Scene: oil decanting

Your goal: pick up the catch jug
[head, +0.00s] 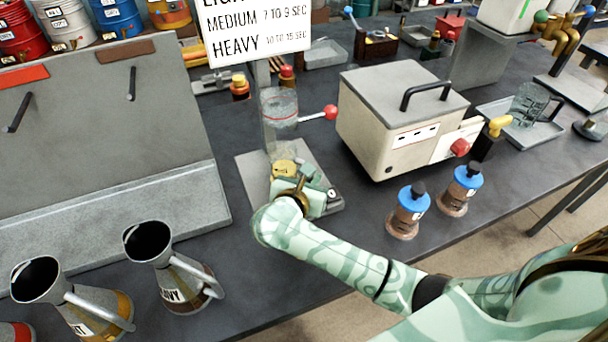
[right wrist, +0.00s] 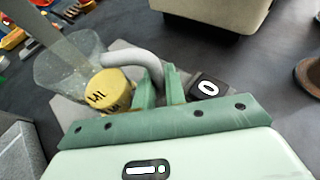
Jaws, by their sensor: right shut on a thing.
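A clear see-through vessel, which I take for the catch jug (right wrist: 62,68), is at the left in the right wrist view. In the head view the clear vessel (head: 283,140) stands below the timing sign, over a grey base plate. A curved grey handle (right wrist: 125,60) runs from its side to my right gripper (right wrist: 162,85). The right gripper is shut on this handle; in the head view the gripper (head: 298,188) is partly hidden by my wrist. A yellow round piece (right wrist: 108,90) with dark marks is beside the fingers. My left gripper is not in view.
A beige box (head: 395,115) with a black handle stands to the right of the vessel. Two blue-capped bottles (head: 410,205) stand near the front edge. Two metal jugs (head: 165,260) stand at the lower left. A red-knobbed lever (head: 322,114) sticks out right of the vessel.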

